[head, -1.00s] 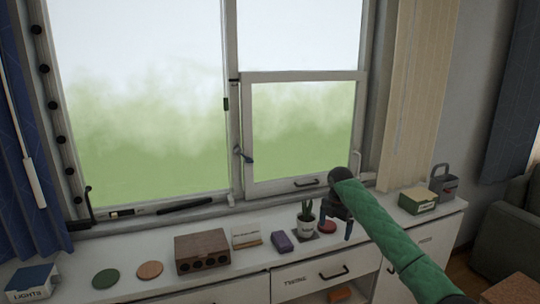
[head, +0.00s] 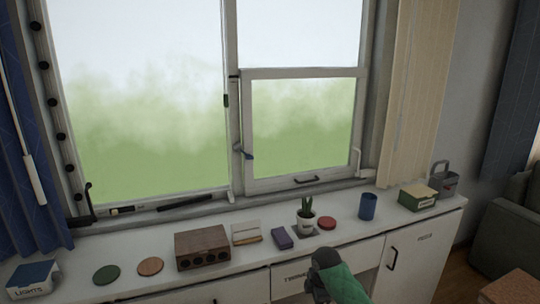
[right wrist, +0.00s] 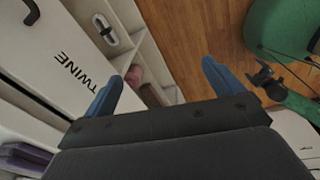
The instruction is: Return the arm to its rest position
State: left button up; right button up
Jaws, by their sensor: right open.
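My right arm, in a green sleeve, comes in at the bottom of the head view, with its dark wrist (head: 320,276) low in front of the cabinet. The right gripper (right wrist: 163,82) shows in the right wrist view with its two blue fingers wide apart. Nothing is between them; the shelf front and wooden floor show beyond. The fingers are hidden or out of frame in the head view. My left gripper cannot be made out in either view.
The white cabinet (head: 409,260) stands below the window. Its top bears a blue cup (head: 368,207), a potted plant (head: 306,221), a red disc (head: 327,223), a purple block (head: 282,238), a brown box (head: 202,249) and a green box (head: 417,197). Wooden floor (right wrist: 190,30) lies open beside it.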

jog(key=s+a+f+m, duration=0.1)
jog(key=s+f+m, duration=0.4)
jog(key=s, duration=0.8)
jog(key=s+d+r+m+t, duration=0.1)
jog(key=s+d+m, duration=0.25)
jog(key=s, duration=0.65)
jog(key=s+d+r+m+t+h, duration=0.15)
jog(key=s+m, duration=0.35)
jog(key=s, duration=0.5)
jog(key=s+d+r+m+y, duration=0.1)
jog(key=s+d+m, duration=0.25)
jog(key=s, duration=0.55)
notch_tip(320, 180, down, 24)
jog(key=w+a+g, duration=0.1)
jog(key=w+a, duration=0.1)
pick_arm(q)
jog(key=shift+d+r+b, duration=0.3)
jog(key=shift+r+b, duration=0.1)
jog(key=shift+r, duration=0.35)
pick_arm(e)
jog(key=s+f, duration=0.4)
jog(key=f, duration=0.8)
jog(key=s+f, duration=0.4)
jog(key=f, duration=0.9)
jog(key=shift+s+a+g, duration=0.3)
jog(key=shift+a+g, duration=0.05)
jog(key=shift+g, duration=0.1)
